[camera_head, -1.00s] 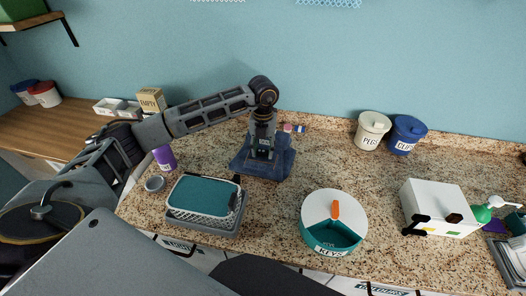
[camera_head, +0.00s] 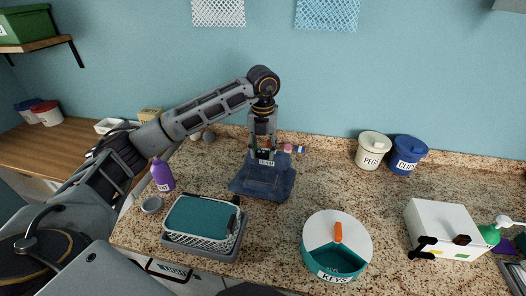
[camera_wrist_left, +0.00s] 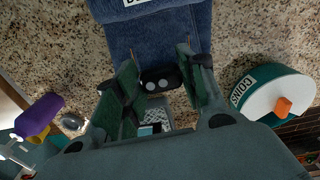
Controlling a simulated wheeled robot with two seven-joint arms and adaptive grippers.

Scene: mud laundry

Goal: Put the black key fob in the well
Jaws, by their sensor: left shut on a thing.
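The black key fob (camera_wrist_left: 158,79) is between the fingers of my left gripper (camera_wrist_left: 160,90) in the left wrist view. In the head view my left gripper (camera_head: 263,152) is shut on it, pointing down over a folded blue denim item (camera_head: 265,183); the fob is hard to make out there. The round white and teal container (camera_head: 352,226) has an orange knob on top. Its open teal well (camera_head: 335,262) faces front, above a KEYS label. The container stands to the right of my gripper and also shows in the left wrist view (camera_wrist_left: 262,98) with a COINS label. My right gripper is out of view.
A grey basket (camera_head: 190,245) with a teal top stands front left of the denim, beside a purple bottle (camera_head: 162,175). A white box (camera_head: 440,226) stands to the right. PEGS (camera_head: 373,151) and CLIPS (camera_head: 407,156) tubs stand at the back. Counter between denim and container is clear.

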